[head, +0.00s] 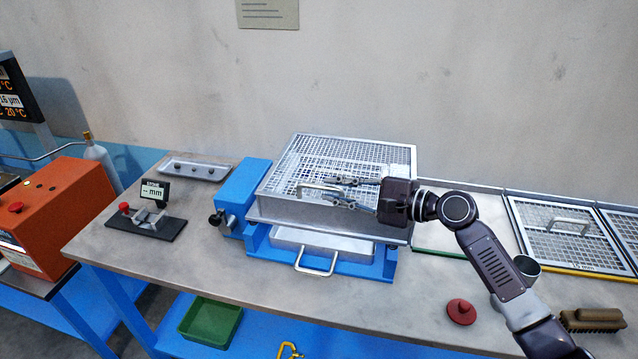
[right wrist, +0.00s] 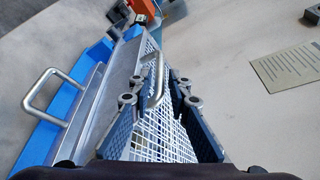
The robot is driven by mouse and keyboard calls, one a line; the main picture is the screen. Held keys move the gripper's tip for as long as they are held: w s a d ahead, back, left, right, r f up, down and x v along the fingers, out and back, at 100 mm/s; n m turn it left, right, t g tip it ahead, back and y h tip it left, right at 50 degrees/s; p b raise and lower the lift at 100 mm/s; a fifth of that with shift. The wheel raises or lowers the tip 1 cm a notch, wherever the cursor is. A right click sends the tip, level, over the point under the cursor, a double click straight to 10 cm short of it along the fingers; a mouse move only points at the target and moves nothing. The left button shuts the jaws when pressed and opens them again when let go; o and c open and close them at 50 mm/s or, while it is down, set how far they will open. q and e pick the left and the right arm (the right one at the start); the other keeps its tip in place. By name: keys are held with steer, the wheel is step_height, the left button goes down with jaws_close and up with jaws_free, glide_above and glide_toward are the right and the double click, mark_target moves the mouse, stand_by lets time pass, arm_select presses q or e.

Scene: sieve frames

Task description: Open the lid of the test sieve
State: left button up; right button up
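The test sieve is a metal box with a white wire-mesh lid (head: 345,150), which lies flat on top. A bar handle (head: 312,188) stands on the lid, and it also shows in the right wrist view (right wrist: 159,75). My right gripper (head: 338,190) is just above the lid, reaching in from the right. Its two fingers are apart. In the right wrist view, the handle shows between the fingertips, with a gap on each side. The mesh (right wrist: 165,137) shows between the fingers. My left gripper is not in view.
The sieve sits on a blue base (head: 345,268) with a metal drawer handle (head: 316,262) in front. Framed mesh screens (head: 548,245), a red knobbed disc (head: 461,311) and a brush (head: 592,320) lie to the right.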

mark_target(328, 188)
steer(key=x, duration=0.4)
steer(key=shift+a+p, duration=0.15)
steer(key=shift+p, duration=0.2)
jaws_close()
